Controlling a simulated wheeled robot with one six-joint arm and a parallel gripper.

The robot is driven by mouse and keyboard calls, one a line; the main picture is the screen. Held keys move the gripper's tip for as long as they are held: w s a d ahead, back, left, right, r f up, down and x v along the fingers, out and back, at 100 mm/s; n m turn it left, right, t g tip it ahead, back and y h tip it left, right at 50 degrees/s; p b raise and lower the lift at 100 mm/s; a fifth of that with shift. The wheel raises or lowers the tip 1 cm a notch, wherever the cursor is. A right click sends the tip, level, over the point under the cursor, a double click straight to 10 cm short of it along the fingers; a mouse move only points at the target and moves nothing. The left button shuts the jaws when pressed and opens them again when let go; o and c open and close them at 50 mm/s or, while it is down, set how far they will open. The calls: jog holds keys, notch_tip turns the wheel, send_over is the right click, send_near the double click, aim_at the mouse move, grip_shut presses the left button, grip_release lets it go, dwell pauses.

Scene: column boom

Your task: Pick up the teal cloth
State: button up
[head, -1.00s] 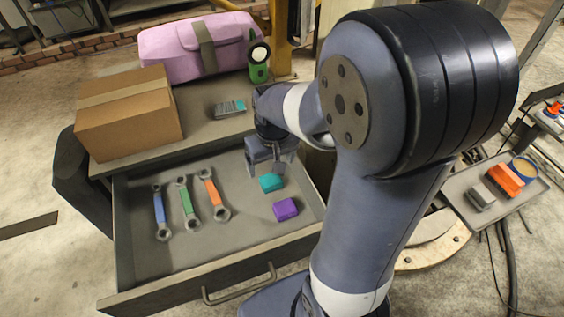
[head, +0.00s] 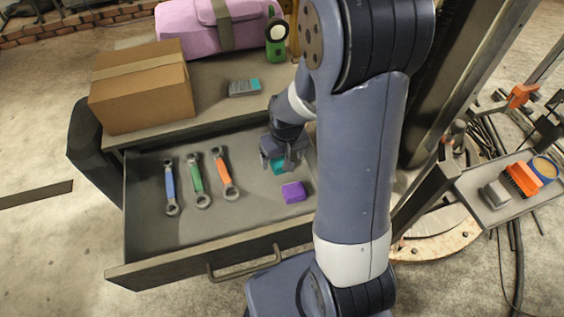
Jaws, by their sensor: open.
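The teal cloth (head: 277,166) is a small folded block in the open drawer (head: 150,225), toward its back right. My gripper (head: 280,164) is open and down over the cloth, with its fingers around or just above it. The fingers hide part of the cloth, and I cannot tell whether they touch it. A purple folded cloth (head: 294,192) lies just in front of the teal one.
Blue (head: 170,186), green (head: 197,181) and orange (head: 224,177) wrenches lie in the drawer's left half. On the top behind stand a cardboard box (head: 142,88), a pink bag (head: 205,28), a green lamp (head: 275,42) and a grey-teal item (head: 244,87). A side tray (head: 510,205) is at right.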

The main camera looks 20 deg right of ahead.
aim_at(282, 161)
jog(key=shift+w+f, duration=0.1)
jog(key=shift+f, duration=0.75)
jog(key=shift+c, duration=0.5)
jog(key=c, duration=1)
notch_tip(282, 161, up, 10)
jog(key=shift+r, duration=0.1)
